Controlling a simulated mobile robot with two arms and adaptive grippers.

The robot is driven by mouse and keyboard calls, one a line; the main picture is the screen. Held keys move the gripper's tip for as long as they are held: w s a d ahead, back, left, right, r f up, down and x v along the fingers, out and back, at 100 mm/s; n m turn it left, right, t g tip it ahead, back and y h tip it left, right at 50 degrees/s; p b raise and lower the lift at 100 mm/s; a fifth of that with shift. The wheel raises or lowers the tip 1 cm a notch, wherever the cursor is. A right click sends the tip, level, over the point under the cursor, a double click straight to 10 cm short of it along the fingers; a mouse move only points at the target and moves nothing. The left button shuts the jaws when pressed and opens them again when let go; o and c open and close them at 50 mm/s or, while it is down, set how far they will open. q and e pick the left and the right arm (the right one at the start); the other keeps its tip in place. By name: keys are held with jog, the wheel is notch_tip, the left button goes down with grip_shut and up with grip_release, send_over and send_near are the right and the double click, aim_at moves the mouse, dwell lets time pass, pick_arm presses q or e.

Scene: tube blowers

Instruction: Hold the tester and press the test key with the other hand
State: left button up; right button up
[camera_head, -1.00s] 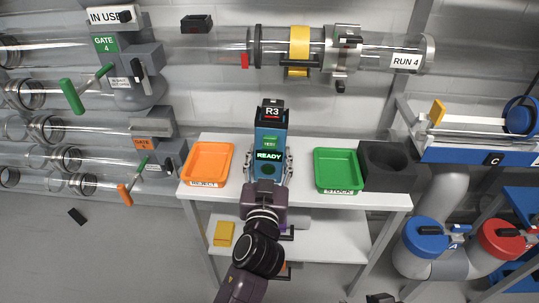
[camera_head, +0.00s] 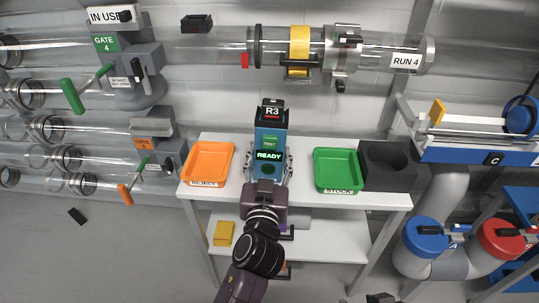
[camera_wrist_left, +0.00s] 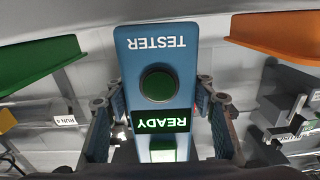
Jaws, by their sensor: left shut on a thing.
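The blue tester (camera_head: 270,140) is upright above the white table, in front of me. It has a black top marked R3, a green TEST panel (camera_head: 270,143), a lit READY screen (camera_head: 268,156) and a round dark green button (camera_head: 268,169). My left gripper (camera_head: 268,163) is shut on the tester, a finger on each side. The left wrist view shows the tester (camera_wrist_left: 130,60) upside down, the round button (camera_wrist_left: 158,84) uncovered between the fingers (camera_wrist_left: 160,115). A dark part at the bottom edge may be my right gripper (camera_head: 380,298); its jaws cannot be made out.
An orange REJECT tray (camera_head: 190,182) stands left of the tester, a green STOCK tray (camera_head: 335,186) and a dark block with a round hole (camera_head: 388,182) right. A yellow box (camera_head: 224,233) is on the lower shelf. Clear tubes (camera_head: 210,48) run behind.

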grip_shut()
dwell(1.4)
